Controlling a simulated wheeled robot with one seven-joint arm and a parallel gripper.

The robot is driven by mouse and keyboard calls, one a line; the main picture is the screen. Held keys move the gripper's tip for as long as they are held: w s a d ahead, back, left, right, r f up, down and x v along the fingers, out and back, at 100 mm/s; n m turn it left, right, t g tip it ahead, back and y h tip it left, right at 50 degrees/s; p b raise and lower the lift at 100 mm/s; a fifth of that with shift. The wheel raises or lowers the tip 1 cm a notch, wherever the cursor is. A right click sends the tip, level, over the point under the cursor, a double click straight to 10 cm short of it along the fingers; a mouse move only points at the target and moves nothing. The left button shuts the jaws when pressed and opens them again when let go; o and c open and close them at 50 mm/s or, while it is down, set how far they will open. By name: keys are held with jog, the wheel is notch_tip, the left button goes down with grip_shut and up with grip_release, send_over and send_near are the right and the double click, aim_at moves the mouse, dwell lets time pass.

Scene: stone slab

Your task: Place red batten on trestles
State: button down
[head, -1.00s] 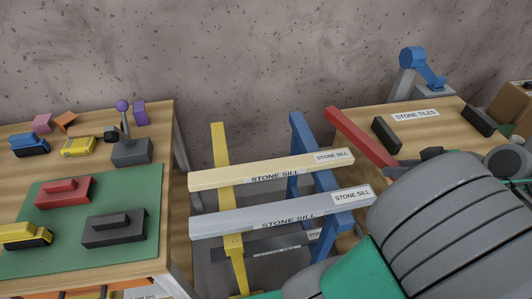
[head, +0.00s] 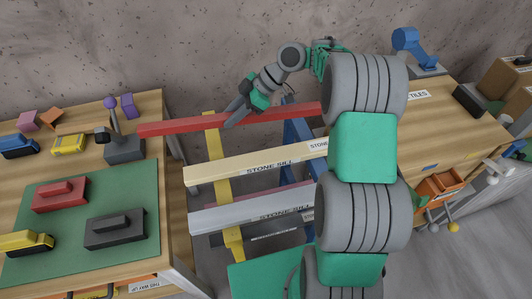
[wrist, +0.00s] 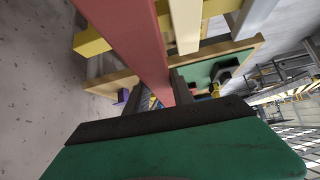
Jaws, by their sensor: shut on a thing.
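The red batten (head: 185,126) lies across the head view behind the cream and white battens. My gripper (head: 236,113) is shut on it near its middle. The batten's left end reaches over the left table's edge, and its right end passes behind my arm. It runs above the far end of the yellow trestle (head: 231,240) and toward the blue trestle (head: 290,133). I cannot tell whether it touches them. In the wrist view the red batten (wrist: 135,40) runs between my fingers. Much of the blue trestle is hidden by my arm.
A cream batten (head: 255,164) and a white batten (head: 250,214) lie across the trestles. The left table (head: 165,180) has a green mat (head: 75,240) with toy-like blocks, and a grey joystick box (head: 125,150) near its edge. A blue-topped device (head: 410,45) stands on the right table (head: 440,115).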

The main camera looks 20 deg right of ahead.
aim_at(221, 117)
jog(key=a, duration=0.2)
jog(key=a+n, duration=0.1)
jog(key=shift+a+f+g, duration=0.3)
jog(key=shift+a+g, duration=0.05)
jog(key=shift+g, duration=0.05)
jog(key=w+d+f+p, duration=0.4)
jog(key=w+d+f, duration=0.1)
jog(key=d+f, duration=0.7)
jog(key=shift+d+f, duration=0.4)
jog(key=shift+f, duration=0.25)
jog(key=c, duration=1.1)
grip_release()
jog(key=shift+p, duration=0.3)
